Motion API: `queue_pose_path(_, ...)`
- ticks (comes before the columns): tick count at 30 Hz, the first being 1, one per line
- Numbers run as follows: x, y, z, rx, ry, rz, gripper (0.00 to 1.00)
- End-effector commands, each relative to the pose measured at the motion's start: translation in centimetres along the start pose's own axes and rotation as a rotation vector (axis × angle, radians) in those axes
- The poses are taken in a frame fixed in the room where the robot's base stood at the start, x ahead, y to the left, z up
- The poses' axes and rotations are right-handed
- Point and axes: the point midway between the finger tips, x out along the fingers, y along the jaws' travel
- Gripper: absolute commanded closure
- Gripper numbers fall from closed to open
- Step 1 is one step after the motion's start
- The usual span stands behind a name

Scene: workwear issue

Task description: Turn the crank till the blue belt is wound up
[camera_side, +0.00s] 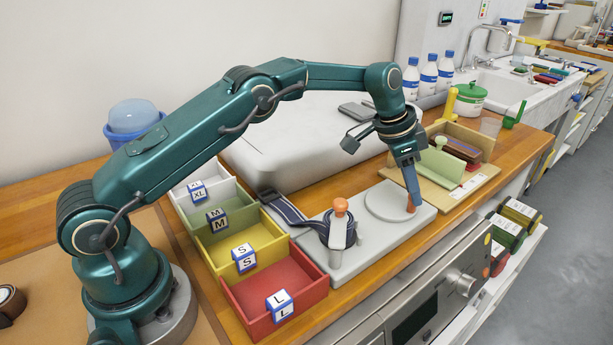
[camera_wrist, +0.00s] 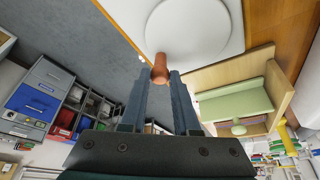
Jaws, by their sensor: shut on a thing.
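In the side view, a dark blue belt (camera_side: 284,208) runs from the upper left to a spool (camera_side: 337,253) with an orange top, and some belt is wrapped around it. The spool stands on a grey base plate (camera_side: 368,247), beside a flat round grey disc (camera_side: 390,195). My gripper (camera_side: 411,198) points down at the disc's right front edge, shut on the orange crank knob (camera_side: 411,209). The wrist view shows the knob (camera_wrist: 160,70) between my fingertips (camera_wrist: 160,76), at the rim of the white-looking disc (camera_wrist: 188,28).
Open trays in white, green, yellow and red (camera_side: 280,329), with lettered size cubes, stand left of the plate. A wooden holder (camera_side: 484,146) with a green piece stands behind right. White bottles (camera_side: 428,75) and a green-lidded pot (camera_side: 468,96) stand farther back. The counter's front edge is close.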

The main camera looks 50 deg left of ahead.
Motion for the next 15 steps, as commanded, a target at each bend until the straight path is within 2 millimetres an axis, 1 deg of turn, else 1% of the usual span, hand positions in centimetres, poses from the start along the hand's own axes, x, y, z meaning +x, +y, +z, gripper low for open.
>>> queue_pose_path(9, 0.27, -0.60, -0.73, -0.231, 0.002, -0.098, 1.00)
queue_pose_path(15, 0.40, -0.99, -0.98, -0.352, 0.002, -0.148, 1.00)
